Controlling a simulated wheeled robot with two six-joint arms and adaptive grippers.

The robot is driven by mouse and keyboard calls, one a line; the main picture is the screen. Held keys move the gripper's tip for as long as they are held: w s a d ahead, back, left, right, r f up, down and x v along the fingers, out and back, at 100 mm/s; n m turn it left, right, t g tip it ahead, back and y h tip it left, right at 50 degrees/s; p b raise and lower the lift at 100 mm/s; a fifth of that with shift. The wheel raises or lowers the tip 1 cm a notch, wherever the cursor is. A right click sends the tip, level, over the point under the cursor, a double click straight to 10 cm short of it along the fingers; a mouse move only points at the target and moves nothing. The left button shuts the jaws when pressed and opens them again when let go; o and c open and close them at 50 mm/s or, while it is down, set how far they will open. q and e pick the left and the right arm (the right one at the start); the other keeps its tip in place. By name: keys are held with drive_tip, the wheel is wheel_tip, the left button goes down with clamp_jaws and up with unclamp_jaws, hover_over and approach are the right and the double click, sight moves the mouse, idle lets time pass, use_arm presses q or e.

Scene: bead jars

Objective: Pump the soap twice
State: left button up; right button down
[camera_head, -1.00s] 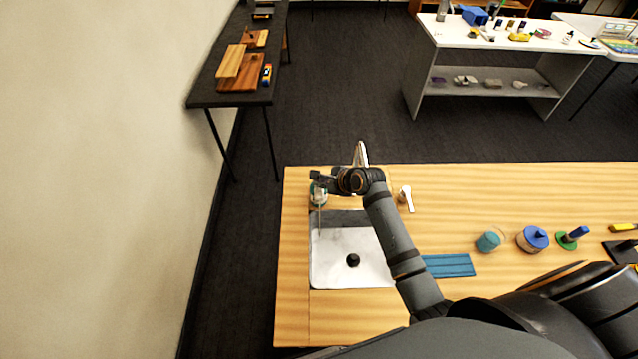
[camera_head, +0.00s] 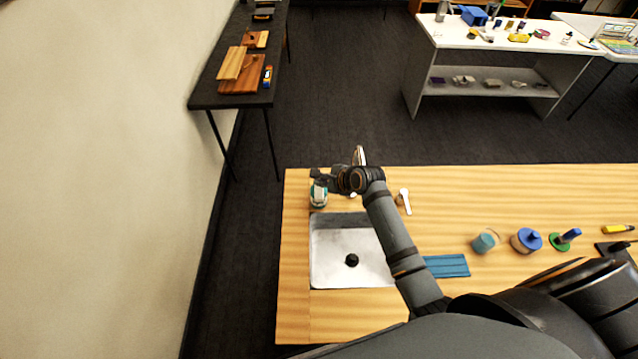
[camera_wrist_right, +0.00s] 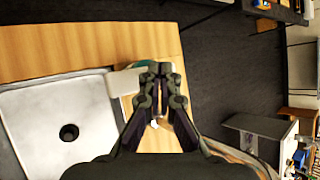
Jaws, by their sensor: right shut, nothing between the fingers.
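The soap dispenser (camera_head: 318,196), a small teal and white bottle, stands on the wooden counter just behind the sink's far left corner. Its top is hidden by my right gripper (camera_head: 318,175), which is directly over it. In the right wrist view the gripper's fingers (camera_wrist_right: 160,72) are together, with nothing between them. A bit of teal and a pale part of the dispenser (camera_wrist_right: 126,80) show behind and left of the fingertips. I cannot tell whether the fingers touch the pump head. My left gripper is not in view.
The white sink (camera_head: 330,235) with a dark drain lies in front of the dispenser.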

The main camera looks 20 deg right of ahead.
sight(321, 188)
drive_tip(key=shift+r+p, duration=0.6)
drive_tip(key=shift+r, duration=1.95)
